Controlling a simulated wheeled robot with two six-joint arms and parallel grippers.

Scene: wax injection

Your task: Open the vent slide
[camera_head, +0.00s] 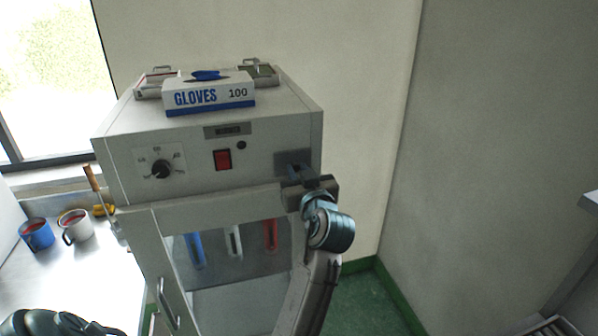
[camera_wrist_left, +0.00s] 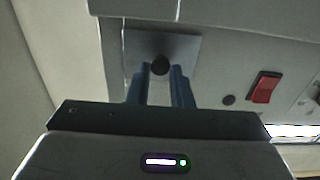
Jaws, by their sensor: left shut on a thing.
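The vent slide is a grey metal plate (camera_head: 281,158) at the upper right of the cabinet's front panel. In the left wrist view the plate (camera_wrist_left: 185,48) carries a small dark round knob (camera_wrist_left: 159,64). My left gripper (camera_head: 297,173) is at the plate. In the wrist view its two blue fingers (camera_wrist_left: 161,74) are shut on the knob, one on each side. The gripper hides part of the plate in the head view, so how far the slide is open cannot be told. My right gripper is not in view.
The grey cabinet (camera_head: 215,142) has a dial (camera_head: 161,169), a red switch (camera_head: 222,160) and a glazed door showing colored tubes. A glove box (camera_head: 209,95) sits on top. Mugs (camera_head: 37,235) stand on the left counter. Open floor (camera_head: 365,300) lies right of the cabinet.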

